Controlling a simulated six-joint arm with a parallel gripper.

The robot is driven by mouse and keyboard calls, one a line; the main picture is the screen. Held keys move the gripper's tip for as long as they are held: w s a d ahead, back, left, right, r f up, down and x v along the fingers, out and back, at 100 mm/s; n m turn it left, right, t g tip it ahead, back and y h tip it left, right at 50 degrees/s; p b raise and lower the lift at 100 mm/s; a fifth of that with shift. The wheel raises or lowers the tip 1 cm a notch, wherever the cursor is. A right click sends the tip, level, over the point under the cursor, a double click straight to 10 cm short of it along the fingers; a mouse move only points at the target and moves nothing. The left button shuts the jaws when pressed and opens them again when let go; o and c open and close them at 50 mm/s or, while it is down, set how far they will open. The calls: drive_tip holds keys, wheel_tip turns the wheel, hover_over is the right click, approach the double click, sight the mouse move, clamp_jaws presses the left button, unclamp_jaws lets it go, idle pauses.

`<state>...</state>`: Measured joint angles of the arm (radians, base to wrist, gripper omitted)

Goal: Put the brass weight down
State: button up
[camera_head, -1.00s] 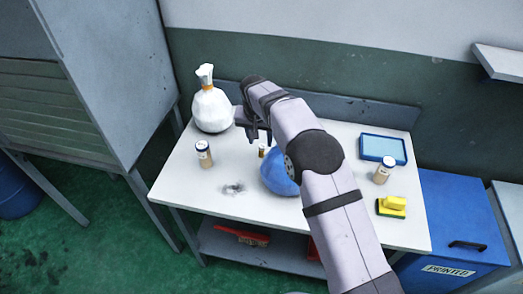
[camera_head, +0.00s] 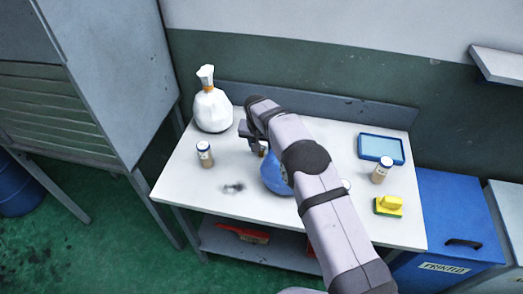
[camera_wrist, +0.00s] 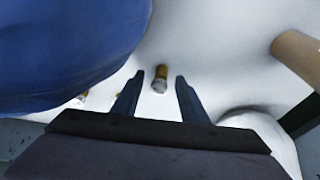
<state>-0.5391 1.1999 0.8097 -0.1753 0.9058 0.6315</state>
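A small brass weight (camera_wrist: 160,78) stands on the white table in the wrist view, just beyond and between my fingertips, with clear gaps at both sides. My gripper (camera_wrist: 158,82) is open and empty. In the head view my gripper (camera_head: 257,146) is low over the table behind the blue bag, and a small brass-coloured bit (camera_head: 263,151) shows beside it, mostly hidden by the gripper and bag.
The blue bag (camera_head: 272,175) sits close by the gripper. A tied white bag (camera_head: 212,109), a left jar (camera_head: 205,155), a right jar (camera_head: 381,171), a blue tray (camera_head: 381,148) and a sponge (camera_head: 389,205) stand on the table (camera_head: 195,190). The front left is mostly clear.

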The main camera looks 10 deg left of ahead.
sight(262, 147)
drive_tip(key=shift+c, duration=0.6)
clamp_jaws()
wheel_tip(262, 147, up, 10)
drive_tip(key=b, duration=0.3)
